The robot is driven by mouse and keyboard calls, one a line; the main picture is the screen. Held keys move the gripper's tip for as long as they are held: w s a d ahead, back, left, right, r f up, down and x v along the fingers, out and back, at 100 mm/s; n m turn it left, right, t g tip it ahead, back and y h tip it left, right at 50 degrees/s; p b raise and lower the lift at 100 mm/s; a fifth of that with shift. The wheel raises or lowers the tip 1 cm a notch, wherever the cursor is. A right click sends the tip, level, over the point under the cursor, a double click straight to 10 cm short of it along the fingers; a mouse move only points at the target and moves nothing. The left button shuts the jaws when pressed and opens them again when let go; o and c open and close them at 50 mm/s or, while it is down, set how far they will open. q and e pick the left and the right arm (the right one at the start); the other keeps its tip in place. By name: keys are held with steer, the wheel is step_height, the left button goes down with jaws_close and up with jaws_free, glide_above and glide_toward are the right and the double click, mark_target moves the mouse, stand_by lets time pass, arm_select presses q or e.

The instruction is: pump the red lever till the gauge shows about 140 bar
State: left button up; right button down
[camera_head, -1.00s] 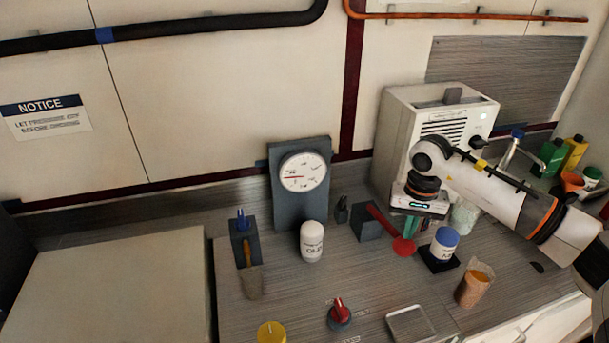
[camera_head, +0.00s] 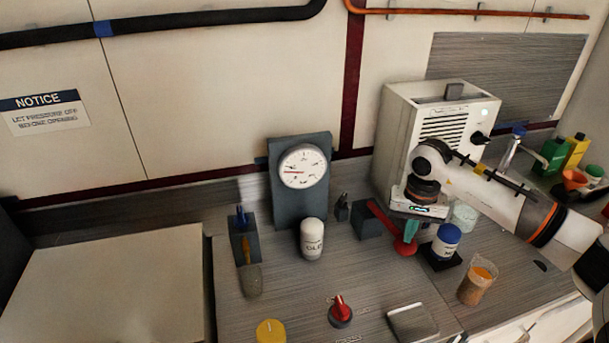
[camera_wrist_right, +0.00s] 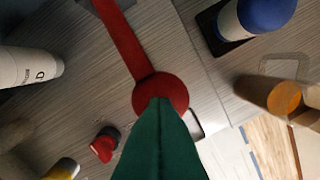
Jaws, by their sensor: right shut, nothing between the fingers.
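The red lever (camera_head: 382,216) slopes down from a dark block on the bench to a round red end (camera_head: 404,248). My right gripper (camera_head: 410,232) is shut and empty, with its green fingers pointing down at the round end. In the right wrist view the shut fingertips (camera_wrist_right: 160,100) overlap the round red end (camera_wrist_right: 160,88), seemingly on it, though exact contact is hard to tell. The white gauge (camera_head: 302,166) stands on a grey panel, its red needle pointing left. Its numbers are too small to read. My left gripper is not in view.
A blue-capped white jar (camera_head: 446,240) stands close to the right of the lever's end. A white bottle (camera_head: 312,239), a red knob (camera_head: 340,311), a tray (camera_head: 412,322) and a beaker (camera_head: 477,283) stand nearby. A white machine (camera_head: 435,125) is behind my arm.

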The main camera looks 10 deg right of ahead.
mark_target(404, 248)
steer(key=shift+f+b, duration=2.4)
steer(key=shift+f, duration=0.7)
steer(key=shift+r, duration=0.1)
steer(key=shift+w, duration=0.1)
steer(key=shift+r+p, duration=1.7)
steer(key=shift+r, duration=1)
steer(key=shift+r+p, duration=0.75)
steer(key=shift+r, duration=0.7)
steer(key=shift+f, duration=0.15)
